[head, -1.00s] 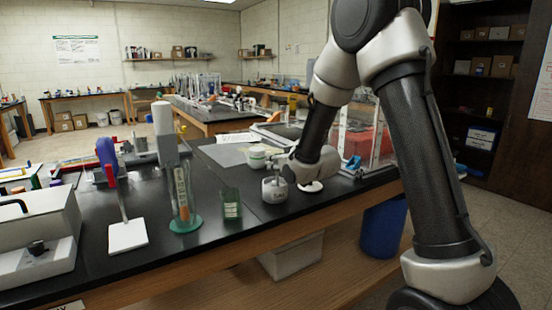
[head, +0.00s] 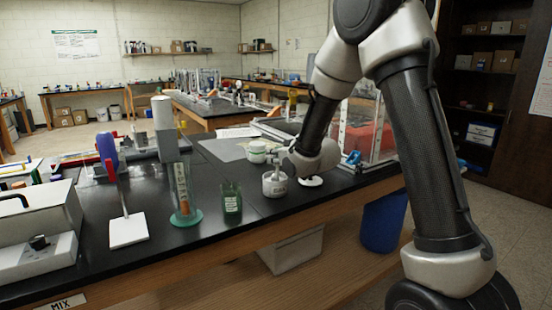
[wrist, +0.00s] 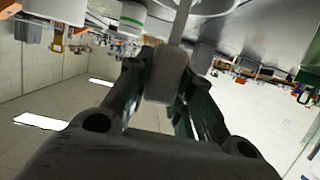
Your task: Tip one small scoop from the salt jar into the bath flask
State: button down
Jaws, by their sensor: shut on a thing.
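My gripper (wrist: 165,78) is shut on a grey block-shaped handle (wrist: 168,70) in the wrist view. A thin rod runs from this handle toward the top edge; it looks like the scoop, but its far end is cut off. In the head view my gripper (head: 285,158) is small and dark, just above and behind a small white labelled jar (head: 275,186), likely the salt jar. Whether the scoop is inside the jar cannot be told. A dark green labelled glass vessel (head: 231,200), possibly the bath flask, stands to the left of the jar.
A white jar with a green band (head: 256,152) stands behind the labelled jar. A white round dish (head: 310,181) lies to its right. A tall cylinder on a green base (head: 186,215) and a white-plated stand (head: 128,230) are at the left. A clear-walled case (head: 372,140) stands at the right.

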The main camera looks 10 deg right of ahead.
jog(key=shift+r, duration=4.65)
jog(key=shift+d, duration=0.1)
jog(key=shift+d+f, duration=0.15)
jog(key=shift+d, duration=0.55)
